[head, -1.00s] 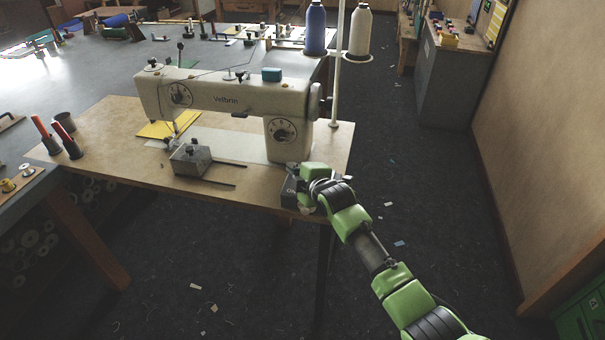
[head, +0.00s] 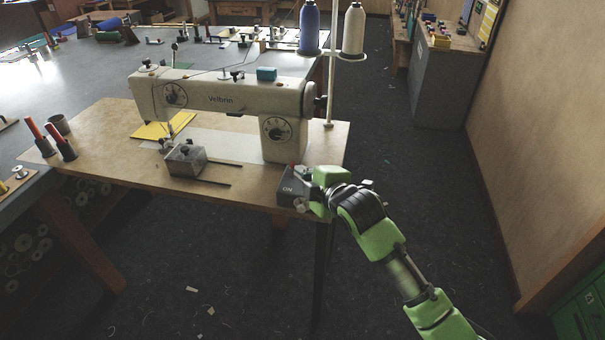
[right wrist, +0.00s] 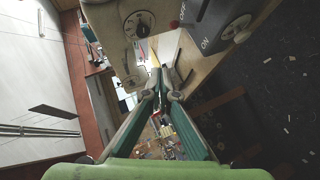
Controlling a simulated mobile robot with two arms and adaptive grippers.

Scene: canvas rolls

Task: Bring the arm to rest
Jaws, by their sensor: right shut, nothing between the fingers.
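My right arm comes in from the lower right in the head view. Its green and grey gripper (head: 314,178) is just right of the dark switch box (head: 290,188), at the front right corner of the sewing table. The fingers are shut and empty; their tips are partly hidden in the head view. In the right wrist view the closed fingers (right wrist: 163,76) point towards the machine area, with the switch box (right wrist: 225,22) to their upper right, marked OFF and ON. Whether they touch the box I cannot tell. My left gripper is in neither view.
A cream sewing machine (head: 222,97) stands on the wooden table (head: 105,150). A thread stand with a blue spool (head: 310,25) and a white spool (head: 353,30) rises behind it. Red-handled tools (head: 60,140) stand at left. Open dark floor (head: 420,175) lies right of the table.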

